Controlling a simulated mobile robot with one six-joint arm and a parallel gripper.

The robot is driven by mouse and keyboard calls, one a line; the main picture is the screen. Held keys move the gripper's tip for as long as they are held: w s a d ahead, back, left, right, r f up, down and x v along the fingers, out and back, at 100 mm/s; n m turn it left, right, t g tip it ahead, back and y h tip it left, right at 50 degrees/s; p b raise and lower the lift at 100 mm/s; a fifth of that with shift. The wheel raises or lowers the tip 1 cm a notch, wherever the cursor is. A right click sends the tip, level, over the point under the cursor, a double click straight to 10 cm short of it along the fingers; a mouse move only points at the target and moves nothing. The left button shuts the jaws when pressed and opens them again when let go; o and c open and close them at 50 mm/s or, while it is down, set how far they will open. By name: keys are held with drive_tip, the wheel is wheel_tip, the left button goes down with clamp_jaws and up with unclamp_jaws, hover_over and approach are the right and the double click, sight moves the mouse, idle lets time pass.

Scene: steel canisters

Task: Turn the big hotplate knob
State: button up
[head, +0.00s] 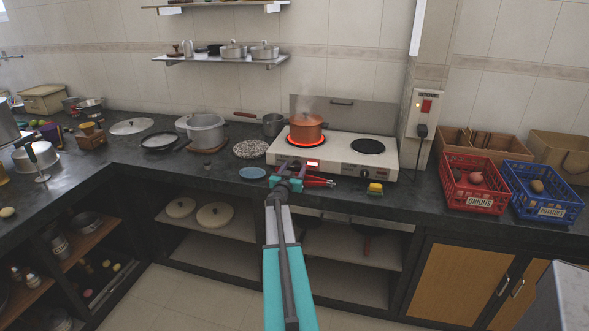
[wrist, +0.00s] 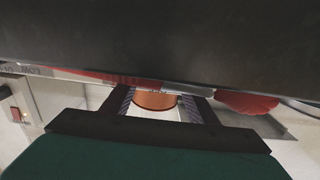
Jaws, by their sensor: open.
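The white hotplate (head: 338,149) stands on the dark counter. Its left burner glows red under an orange pot (head: 306,128); its right burner (head: 367,146) is black. A small dark knob (head: 362,171) shows at the right of its front panel. My gripper (head: 289,166) is open in front of the panel's left part and covers some of it; I cannot make out the big knob there. In the wrist view, the two fingers (wrist: 158,105) stand apart with nothing held, and the orange pot (wrist: 155,101) shows beyond them.
A red-handled item (head: 319,181) lies on the counter close right of my gripper, and a yellow sponge (head: 374,188) lies further right. A blue dish (head: 252,173) is to the left. Red (head: 470,197) and blue (head: 541,207) crates stand at the right.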

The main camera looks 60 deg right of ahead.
drive_tip(key=shift+c, duration=0.4)
drive_tip(key=c, duration=1)
drive_tip(key=shift+m, duration=0.8)
drive_tip(key=o, duration=1.1)
drive_tip(key=shift+a, duration=0.1)
drive_tip(key=shift+b+v, duration=0.4)
drive_tip(key=shift+v, duration=6.45)
